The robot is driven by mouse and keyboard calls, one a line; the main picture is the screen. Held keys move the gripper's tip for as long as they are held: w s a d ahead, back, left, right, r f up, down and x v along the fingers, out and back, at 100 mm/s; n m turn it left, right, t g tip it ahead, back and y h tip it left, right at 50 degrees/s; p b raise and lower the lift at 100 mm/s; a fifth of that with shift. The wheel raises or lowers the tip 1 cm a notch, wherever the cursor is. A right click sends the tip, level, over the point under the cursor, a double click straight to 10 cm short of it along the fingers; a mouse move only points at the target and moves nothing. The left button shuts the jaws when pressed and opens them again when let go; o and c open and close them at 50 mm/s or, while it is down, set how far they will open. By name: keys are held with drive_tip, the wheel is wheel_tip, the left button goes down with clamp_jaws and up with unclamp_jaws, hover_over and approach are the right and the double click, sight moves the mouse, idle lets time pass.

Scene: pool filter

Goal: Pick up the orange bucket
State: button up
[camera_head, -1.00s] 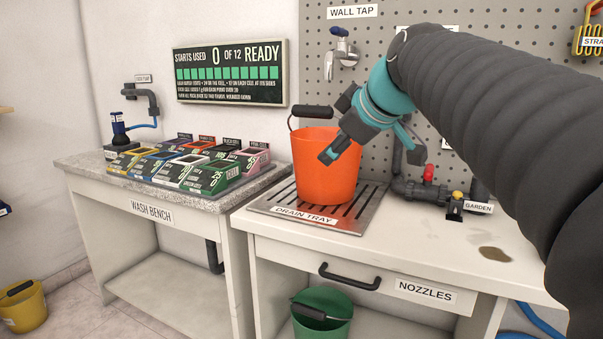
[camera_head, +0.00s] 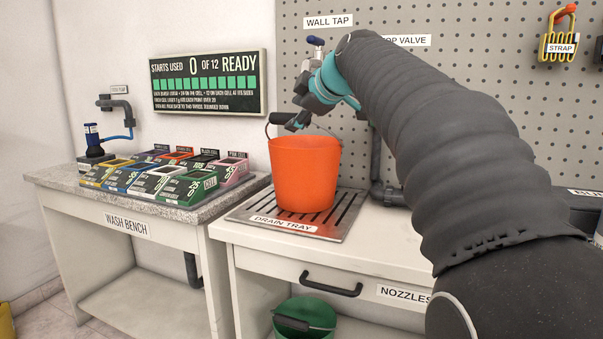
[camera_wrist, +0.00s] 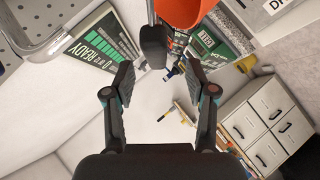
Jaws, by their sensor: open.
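The orange bucket (camera_head: 305,178) stands upright on the drain tray (camera_head: 332,226). Its wire handle is raised, with a black grip (camera_head: 282,118) above the rim. My gripper (camera_head: 296,122) is at this grip, above the bucket, and partly covers it in the head view. In the wrist view my gripper (camera_wrist: 159,70) is open, its two fingers apart. The black grip (camera_wrist: 153,46) lies at the gap between the fingertips, nearer the left one; I see no clear contact. Part of the orange bucket (camera_wrist: 178,12) shows at the top edge there.
The wash bench (camera_head: 190,214) at left holds several coloured boxes (camera_head: 187,185) and a pump. A wall tap (camera_head: 315,45) is behind my gripper. A grey pipe (camera_head: 377,170) stands right of the bucket. A green bucket (camera_head: 304,318) is below the counter.

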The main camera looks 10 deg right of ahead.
sight(291, 116)
drive_tip(key=shift+p+x, duration=0.3)
drive_tip(key=shift+x, duration=2.55)
drive_tip(key=shift+d+r, duration=0.1)
drive_tip(key=shift+r, duration=0.05)
clamp_jaws()
